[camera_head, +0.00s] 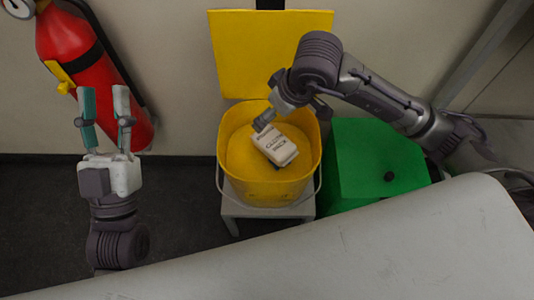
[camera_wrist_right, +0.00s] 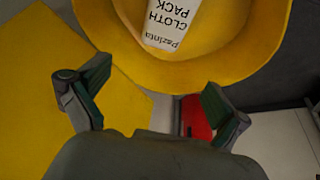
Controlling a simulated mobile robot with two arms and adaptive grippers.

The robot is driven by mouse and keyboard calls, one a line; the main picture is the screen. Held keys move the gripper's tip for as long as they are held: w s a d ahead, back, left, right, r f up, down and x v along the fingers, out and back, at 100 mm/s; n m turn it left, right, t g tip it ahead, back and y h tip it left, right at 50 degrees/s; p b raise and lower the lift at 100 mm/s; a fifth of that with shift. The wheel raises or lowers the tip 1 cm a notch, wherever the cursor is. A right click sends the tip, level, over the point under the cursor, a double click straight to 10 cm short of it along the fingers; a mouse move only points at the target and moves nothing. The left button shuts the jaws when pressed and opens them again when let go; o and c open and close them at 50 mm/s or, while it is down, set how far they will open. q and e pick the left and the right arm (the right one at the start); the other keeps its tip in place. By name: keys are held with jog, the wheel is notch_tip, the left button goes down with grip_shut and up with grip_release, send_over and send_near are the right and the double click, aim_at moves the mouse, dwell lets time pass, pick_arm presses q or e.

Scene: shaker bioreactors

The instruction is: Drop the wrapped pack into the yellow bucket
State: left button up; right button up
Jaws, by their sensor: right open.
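The white wrapped pack (camera_head: 277,146), printed "CLOTH PACK", shows within the opening of the yellow bucket (camera_head: 262,188). Whether it rests on the bucket's bottom or is above it I cannot tell. In the right wrist view the pack (camera_wrist_right: 172,20) is at the top, inside the bucket's rim (camera_wrist_right: 190,80) and apart from my fingers. My right gripper (camera_head: 293,115) is over the back part of the bucket. Its fingers are spread with nothing between them in the wrist view (camera_wrist_right: 152,100). My left gripper (camera_head: 105,108) is open and empty, left of the bucket.
The bucket stands on a small grey stool (camera_head: 238,212), with a yellow panel (camera_head: 268,55) upright behind it. A green box (camera_head: 372,165) with a dark knob is close on its right. A red fire extinguisher (camera_head: 80,55) is at the upper left. A light surface (camera_head: 400,245) fills the front.

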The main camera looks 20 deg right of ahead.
jog(key=v, duration=1.1)
jog(key=shift+s+r, duration=0.2)
jog(key=shift+r, duration=0.15)
